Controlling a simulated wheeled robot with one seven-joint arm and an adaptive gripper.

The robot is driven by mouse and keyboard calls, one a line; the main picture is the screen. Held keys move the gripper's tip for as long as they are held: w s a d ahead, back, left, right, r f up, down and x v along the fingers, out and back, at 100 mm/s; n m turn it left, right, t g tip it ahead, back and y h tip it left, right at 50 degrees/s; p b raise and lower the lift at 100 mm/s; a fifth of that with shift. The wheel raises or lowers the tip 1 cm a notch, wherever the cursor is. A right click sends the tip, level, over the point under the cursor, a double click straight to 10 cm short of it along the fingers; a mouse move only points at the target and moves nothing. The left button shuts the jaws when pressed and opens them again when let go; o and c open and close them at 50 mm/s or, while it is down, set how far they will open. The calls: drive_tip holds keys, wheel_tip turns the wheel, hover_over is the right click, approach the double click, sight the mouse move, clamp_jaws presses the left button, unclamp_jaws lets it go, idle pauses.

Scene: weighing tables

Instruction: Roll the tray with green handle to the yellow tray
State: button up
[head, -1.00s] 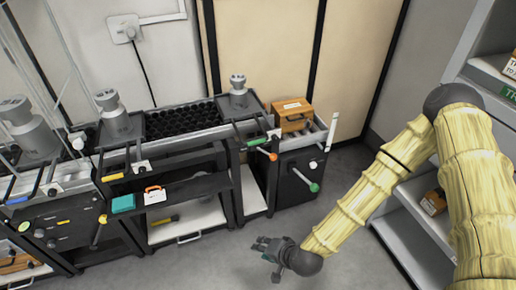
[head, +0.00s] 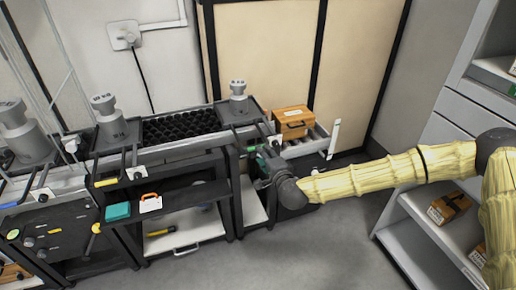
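The tray with the green handle (head: 254,113) is a dark plate at the right end of the table row. A grey weight (head: 238,97) stands upright on it. A bit of its green handle (head: 251,148) shows at the front, beside my gripper. The yellow tray (head: 134,132) is a similar dark plate further left, with a grey weight (head: 108,118) on it and a yellow handle (head: 106,183) in front. My gripper (head: 264,163) is at the front of the right table, close to the green handle. Its fingers are dark and partly hidden, so I cannot tell their opening or any contact.
A black studded roller bed (head: 180,126) lies between the two trays, clear of objects. An orange-brown box (head: 293,122) stands on rollers to the right. A teal box (head: 118,211) sits on the shelf below. Grey shelving (head: 420,245) stands at the right.

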drive_tip(key=shift+x, duration=3.6)
drive_tip(key=shift+c, duration=0.4)
clamp_jaws()
drive_tip(key=shift+s+a, duration=0.1)
